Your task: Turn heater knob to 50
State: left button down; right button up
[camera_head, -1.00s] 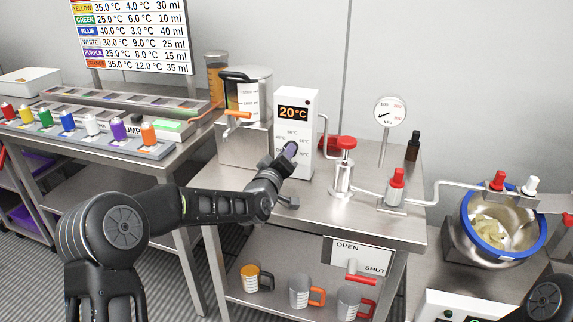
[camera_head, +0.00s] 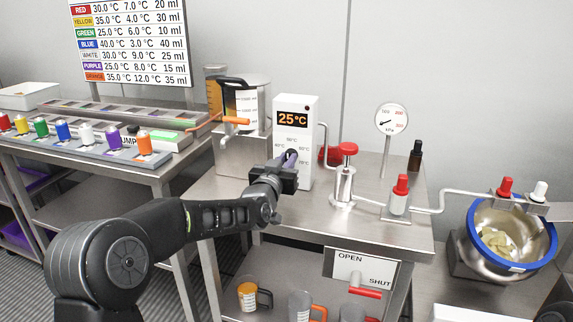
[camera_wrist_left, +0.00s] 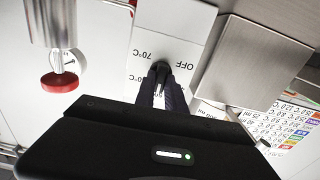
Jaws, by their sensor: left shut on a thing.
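The white heater box (camera_head: 295,112) stands upright on the steel table, and its display reads 25°C in orange. The black heater knob (camera_head: 291,153) is on its front, among printed temperature marks. My left gripper (camera_head: 287,161) reaches it from the front and is shut on the knob. In the left wrist view, the fingers (camera_wrist_left: 163,88) close around the knob (camera_wrist_left: 160,69), with "OFF" and "70°C" readable on the panel beside it. The fingers partly hide the knob and the lower marks. My right gripper is not in view.
A red-topped pump (camera_head: 345,180), a gauge (camera_head: 391,119) and a red-capped valve (camera_head: 399,193) stand to the right. The table's front left is bare. Mugs sit on the shelf below.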

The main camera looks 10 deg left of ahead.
pick_arm(q)
jog(key=shift+f, duration=0.15)
dwell(0.3)
jog(key=c, duration=1.4)
grip_release()
jog(key=s, duration=0.7)
jog(key=shift+s+a, duration=0.2)
jog(key=shift+s, duration=0.2)
